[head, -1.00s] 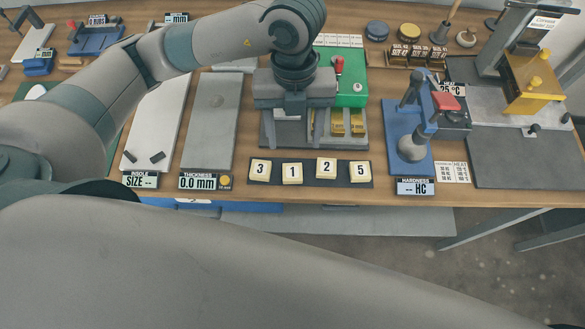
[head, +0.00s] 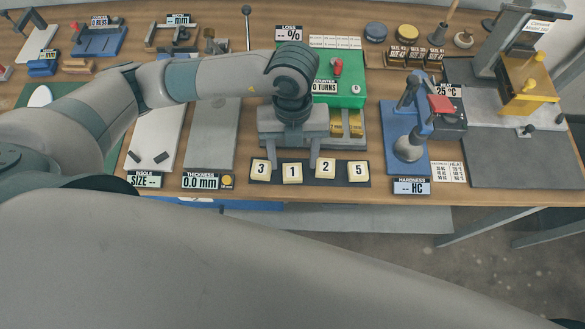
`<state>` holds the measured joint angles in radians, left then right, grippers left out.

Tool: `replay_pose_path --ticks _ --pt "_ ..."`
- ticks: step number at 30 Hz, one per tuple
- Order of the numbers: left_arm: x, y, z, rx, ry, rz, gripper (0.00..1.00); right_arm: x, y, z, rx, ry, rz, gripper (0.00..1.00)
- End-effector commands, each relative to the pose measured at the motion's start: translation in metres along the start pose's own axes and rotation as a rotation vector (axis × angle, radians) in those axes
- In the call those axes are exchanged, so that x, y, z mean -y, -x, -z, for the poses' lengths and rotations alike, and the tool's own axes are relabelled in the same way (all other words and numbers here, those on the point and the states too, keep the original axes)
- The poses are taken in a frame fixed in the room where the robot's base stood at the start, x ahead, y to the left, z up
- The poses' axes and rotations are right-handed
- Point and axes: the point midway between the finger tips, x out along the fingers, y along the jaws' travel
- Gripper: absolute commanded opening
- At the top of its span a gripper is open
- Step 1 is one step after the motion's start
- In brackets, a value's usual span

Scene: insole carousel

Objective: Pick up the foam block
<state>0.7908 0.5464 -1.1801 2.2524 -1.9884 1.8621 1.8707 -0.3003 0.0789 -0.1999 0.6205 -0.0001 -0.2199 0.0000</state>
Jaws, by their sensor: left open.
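Cream foam blocks numbered 3 (head: 260,169), 1 (head: 292,173), 2 (head: 325,168) and 5 (head: 358,171) sit in a row on a dark strip (head: 342,182) near the table's front edge. My left gripper (head: 293,162) points down just behind block 1, its two fingers spread apart on either side of that block's line. It is open, with nothing between the fingers. Whether a fingertip touches a block I cannot tell. My right gripper is not in view.
A green counter box (head: 345,90) with a red-handled lever stands behind the gripper. A blue hardness tester (head: 407,150) stands right of the blocks. A grey thickness plate (head: 208,135) lies to the left. Brass pieces (head: 347,125) sit close behind the blocks.

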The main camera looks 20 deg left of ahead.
Motion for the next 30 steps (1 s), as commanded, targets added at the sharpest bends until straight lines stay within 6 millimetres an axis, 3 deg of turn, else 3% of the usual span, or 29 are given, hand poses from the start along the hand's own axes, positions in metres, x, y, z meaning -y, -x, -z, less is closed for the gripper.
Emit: replay_pose_path --ticks 3,9,24,30 --pt "-0.003 -0.012 0.004 -0.003 0.002 -0.004 0.57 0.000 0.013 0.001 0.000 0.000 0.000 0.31" --pt "-0.002 -0.032 0.003 -0.001 0.002 -0.001 0.57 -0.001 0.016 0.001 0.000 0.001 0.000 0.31" --pt "-0.002 -0.034 0.002 0.000 0.001 0.000 0.57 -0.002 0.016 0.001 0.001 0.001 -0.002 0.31" --pt "-0.002 -0.034 0.002 0.000 0.001 0.000 0.14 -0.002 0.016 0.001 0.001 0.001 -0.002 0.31"
